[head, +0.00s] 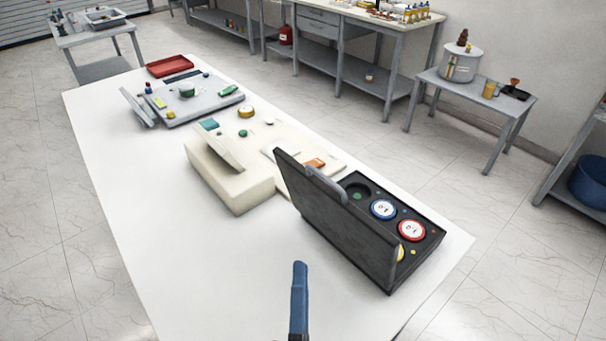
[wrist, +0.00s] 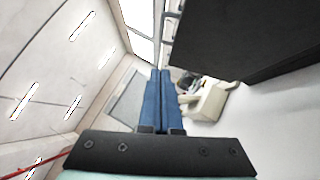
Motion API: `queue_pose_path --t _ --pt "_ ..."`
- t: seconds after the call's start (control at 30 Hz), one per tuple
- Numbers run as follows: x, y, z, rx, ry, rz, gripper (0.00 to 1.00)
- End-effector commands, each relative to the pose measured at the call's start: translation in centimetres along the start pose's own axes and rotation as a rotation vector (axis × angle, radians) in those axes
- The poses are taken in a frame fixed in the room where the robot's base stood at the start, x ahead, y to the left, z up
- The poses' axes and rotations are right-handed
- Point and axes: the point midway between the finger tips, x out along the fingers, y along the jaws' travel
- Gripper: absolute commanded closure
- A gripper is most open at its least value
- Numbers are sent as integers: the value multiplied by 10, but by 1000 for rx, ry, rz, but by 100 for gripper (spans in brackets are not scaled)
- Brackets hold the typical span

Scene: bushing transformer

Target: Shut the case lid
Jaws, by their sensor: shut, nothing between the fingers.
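A black case (head: 420,262) lies at the near right end of the white table. Its dark lid (head: 335,222) stands up, tilted open, on the case's left side, with a grey handle-like piece at its top edge. Inside are a blue-rimmed disc (head: 383,209), a red-rimmed disc (head: 411,230) and an empty round recess; the lid hides part of the inside. My gripper (head: 300,268) has blue fingers, shut and empty, left of the lid and apart from it. In the wrist view my gripper (wrist: 160,73) points away, and the dark lid (wrist: 245,35) fills the upper right.
A cream box (head: 232,190) with a raised flap stands behind the case, and also shows in the wrist view (wrist: 208,100). A grey tray (head: 205,103) and a red tray (head: 169,66) lie farther back. The table's left front (head: 190,270) is clear.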

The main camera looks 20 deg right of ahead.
Motion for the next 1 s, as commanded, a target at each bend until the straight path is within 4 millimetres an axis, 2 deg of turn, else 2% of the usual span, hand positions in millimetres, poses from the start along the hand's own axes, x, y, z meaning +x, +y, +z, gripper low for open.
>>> queue_pose_path --t 0.13,0.27,0.7,0.83,1.0 --pt "5 0 1 -19 -4 -5 100" --pt "22 1 2 -17 -5 -2 100" --pt "103 1 2 -16 -4 -2 100" --pt "114 -1 17 -17 -4 -3 100" --pt "124 -2 26 -16 -3 -3 100"
